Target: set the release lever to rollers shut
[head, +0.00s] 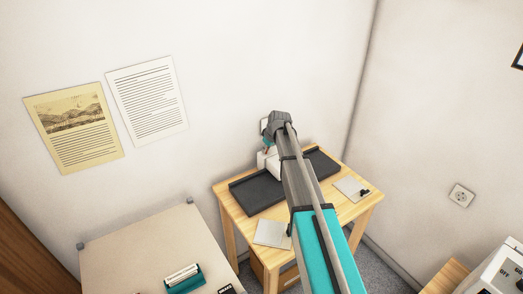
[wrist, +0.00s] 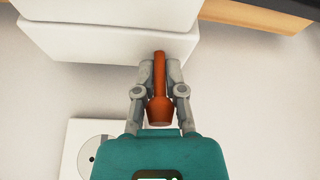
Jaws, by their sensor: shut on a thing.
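In the wrist view an orange-red lever (wrist: 158,75) stands out beside a white machine body (wrist: 110,35). My gripper (wrist: 157,75) has its two grey fingers closed on the lever, one on each side. In the head view my arm reaches over the wooden table, and the white machine (head: 268,160) shows only in part behind it. My gripper and the lever are hidden or too small to make out in the head view. I cannot read any lever position marking.
Black trays (head: 257,192) flank the machine on the wooden table (head: 228,205). A pale sheet or plate (head: 271,233) lies at the table's front, another (head: 350,188) at the right. In the wrist view a white socket plate (wrist: 90,145) is on the wall. A beige table (head: 150,245) stands left.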

